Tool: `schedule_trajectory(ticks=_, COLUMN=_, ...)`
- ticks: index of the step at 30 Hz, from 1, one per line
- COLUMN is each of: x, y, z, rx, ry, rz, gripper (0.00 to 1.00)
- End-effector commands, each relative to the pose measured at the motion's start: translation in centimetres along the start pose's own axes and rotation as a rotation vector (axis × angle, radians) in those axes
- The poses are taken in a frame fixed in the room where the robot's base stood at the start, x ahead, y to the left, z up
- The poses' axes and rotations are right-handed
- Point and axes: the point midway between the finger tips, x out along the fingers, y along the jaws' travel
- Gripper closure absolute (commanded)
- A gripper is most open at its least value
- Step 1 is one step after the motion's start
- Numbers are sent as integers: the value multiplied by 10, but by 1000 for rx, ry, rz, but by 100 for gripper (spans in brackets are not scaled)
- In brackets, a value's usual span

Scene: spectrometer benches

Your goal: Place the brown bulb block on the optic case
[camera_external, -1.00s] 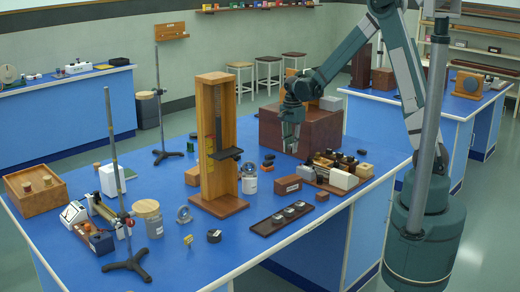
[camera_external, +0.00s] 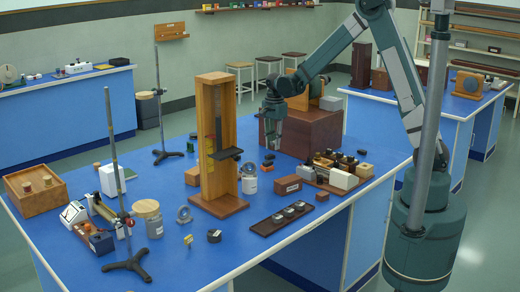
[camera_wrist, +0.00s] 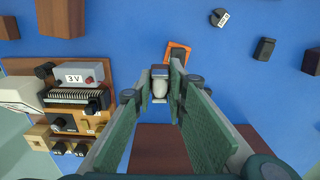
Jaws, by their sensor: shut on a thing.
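My gripper (camera_external: 270,140) hangs in front of the left part of a large reddish-brown box (camera_external: 314,132), which looks like the optic case. In the wrist view my gripper (camera_wrist: 165,92) is closed around a small block with a pale rounded bulb-like end (camera_wrist: 160,89) and a grey top. Its brown sides are hidden by the fingers. The box (camera_wrist: 148,148) shows at the bottom of that view, nearer the wrist than the fingertips. The held block appears above blue table, just off the box's edge; its height is unclear.
A tall wooden stand (camera_external: 207,130) rises left of my gripper. A board with electrical parts (camera_wrist: 106,68) lies to the right in the outside view. A labelled brown box (camera_external: 286,185) stands nearer the front. An orange-framed item (camera_wrist: 180,47) lies close by.

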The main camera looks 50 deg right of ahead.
Motion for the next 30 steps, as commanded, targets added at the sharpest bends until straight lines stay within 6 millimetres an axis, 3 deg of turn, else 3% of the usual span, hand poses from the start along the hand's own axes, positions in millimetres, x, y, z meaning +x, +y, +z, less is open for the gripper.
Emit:
schedule_trajectory(ticks=6, x=-15, y=-56, z=59, rx=-3, ry=0, rz=0, gripper=96)
schedule_trajectory(ticks=15, x=-31, y=-119, z=150, rx=1, ry=0, rz=0, gripper=96)
schedule_trajectory(ticks=24, x=-44, y=-162, z=244, rx=5, ry=0, rz=-1, gripper=96)
schedule_trajectory(ticks=30, x=-48, y=-175, z=283, rx=8, ry=0, rz=-1, gripper=96)
